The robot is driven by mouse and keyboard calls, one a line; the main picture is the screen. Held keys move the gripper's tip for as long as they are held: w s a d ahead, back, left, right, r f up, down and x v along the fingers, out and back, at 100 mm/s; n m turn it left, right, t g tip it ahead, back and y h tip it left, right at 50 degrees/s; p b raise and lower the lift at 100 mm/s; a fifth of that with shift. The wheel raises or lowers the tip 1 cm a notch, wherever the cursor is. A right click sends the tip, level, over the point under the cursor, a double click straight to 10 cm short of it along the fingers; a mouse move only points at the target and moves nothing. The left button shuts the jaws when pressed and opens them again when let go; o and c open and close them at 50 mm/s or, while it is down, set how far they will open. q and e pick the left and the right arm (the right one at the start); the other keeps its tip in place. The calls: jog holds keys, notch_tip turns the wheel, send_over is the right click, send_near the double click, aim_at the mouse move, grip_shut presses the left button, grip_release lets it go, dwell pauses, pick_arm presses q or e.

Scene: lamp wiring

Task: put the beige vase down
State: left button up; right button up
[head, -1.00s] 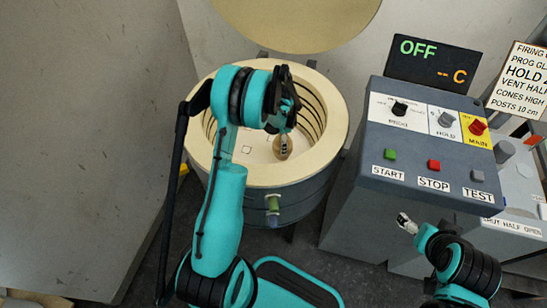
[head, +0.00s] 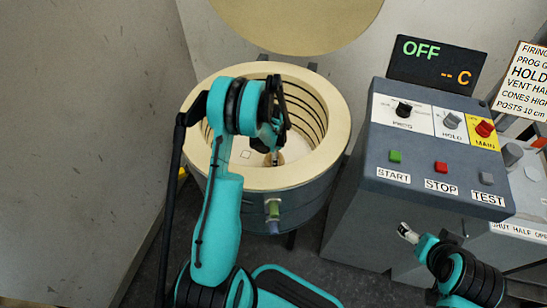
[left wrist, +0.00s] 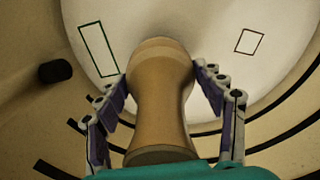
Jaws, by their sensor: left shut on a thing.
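The beige vase (left wrist: 160,95) is between the two fingers of my left gripper (left wrist: 160,76) in the left wrist view, and the gripper is shut on it. It has a narrow waist and a wide rim near the camera. In the head view the vase (head: 280,158) is mostly hidden behind the gripper (head: 274,157), inside the round kiln (head: 335,112). Its far end is over the pale kiln floor (left wrist: 215,25); I cannot tell whether it touches. My right gripper (head: 404,231) is outside the kiln, by the control box; its opening is too small to judge.
A green outlined rectangle (left wrist: 99,49) and a dark outlined square (left wrist: 249,41) are marked on the kiln floor, either side of the vase. The kiln wall with dark coils surrounds my left gripper. The control box (head: 365,200) stands right of the kiln; its display (head: 435,62) reads OFF.

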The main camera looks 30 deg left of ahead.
pick_arm(q)
jog(key=o, duration=1.6)
notch_tip(320, 180, up, 12)
jog(key=p, duration=0.4)
jog(key=shift+p, duration=0.3)
jog(key=s+d+r+n+t, duration=0.25)
jog(key=d+r, duration=0.25)
jog(key=r, duration=0.5)
jog(key=s+d+r+n+t, duration=0.2)
jog(key=s+d+r+n, duration=0.2)
jog(key=s, duration=0.4)
jog(key=s+d+r+n+t, duration=0.2)
jog(key=s+d+r+n, duration=0.2)
jog(key=s+d+r, duration=0.2)
jog(key=shift+s+d+r+t, duration=0.25)
jog(key=shift+s+t, duration=0.1)
jog(key=shift+s, duration=0.9)
